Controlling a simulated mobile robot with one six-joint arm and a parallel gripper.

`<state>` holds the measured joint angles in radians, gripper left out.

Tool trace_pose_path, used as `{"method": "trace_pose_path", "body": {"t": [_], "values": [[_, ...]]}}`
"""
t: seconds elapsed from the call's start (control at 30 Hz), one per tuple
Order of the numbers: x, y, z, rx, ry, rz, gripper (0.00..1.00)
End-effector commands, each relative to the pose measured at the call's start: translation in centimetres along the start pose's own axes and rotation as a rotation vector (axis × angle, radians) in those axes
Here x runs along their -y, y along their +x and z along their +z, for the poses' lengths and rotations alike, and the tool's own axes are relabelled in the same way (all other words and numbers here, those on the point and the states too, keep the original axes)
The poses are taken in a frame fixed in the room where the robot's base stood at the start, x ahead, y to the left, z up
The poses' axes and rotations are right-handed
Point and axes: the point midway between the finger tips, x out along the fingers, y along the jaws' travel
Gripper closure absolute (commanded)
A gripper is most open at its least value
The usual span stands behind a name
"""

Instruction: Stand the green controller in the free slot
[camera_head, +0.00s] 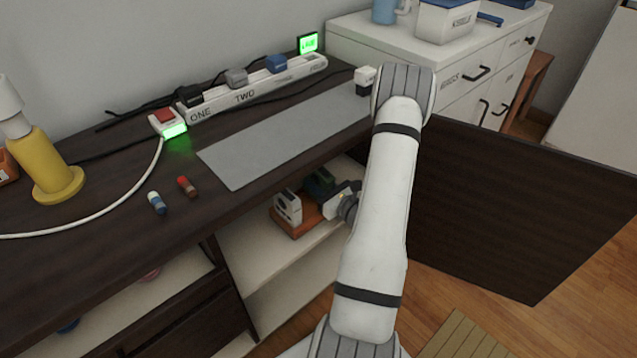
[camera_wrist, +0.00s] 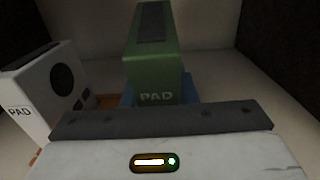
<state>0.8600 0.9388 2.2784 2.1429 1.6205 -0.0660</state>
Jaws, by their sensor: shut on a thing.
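The green controller (camera_head: 320,182) is inside the open cabinet under the desk. In the wrist view it is a green block marked PAD (camera_wrist: 157,62), straight ahead of my gripper. My gripper (camera_head: 338,202) reaches into the cabinet and is shut on the green controller; its fingers are mostly hidden. A white controller (camera_head: 288,206), also marked PAD in the wrist view (camera_wrist: 42,92), stands in an orange-brown holder (camera_head: 299,231) to the left of the green one. The free slot is hidden, and I cannot tell whether the green controller touches the holder.
The desk edge and top lie just above my gripper. A dark open door (camera_head: 520,205) stands to the right of my arm. The pale shelf (camera_head: 258,245) is clear in front and left of the holder. A grey mat (camera_head: 270,145) and power strip (camera_head: 250,92) lie on the desk.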

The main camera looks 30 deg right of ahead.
Motion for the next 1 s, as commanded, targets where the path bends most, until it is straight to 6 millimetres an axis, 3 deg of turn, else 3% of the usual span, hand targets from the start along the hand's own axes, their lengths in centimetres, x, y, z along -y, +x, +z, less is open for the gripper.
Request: {"method": "trace_pose_path", "body": {"t": [0.07, 0.1, 0.37, 0.67, 1.0], "values": [[-0.2, 0.0, -0.7, -0.018, 0.005, 0.002, 1.0], [-0.2, 0.0, -0.7, -0.017, 0.005, 0.002, 0.71], [-0.1, 0.0, -0.4, -0.012, 0.002, 0.002, 0.5], [-0.1, -0.2, -0.2, -0.01, 0.001, 0.001, 0.48], [0.0, -5.3, -0.1, -0.011, 0.004, -0.003, 0.48]]}}
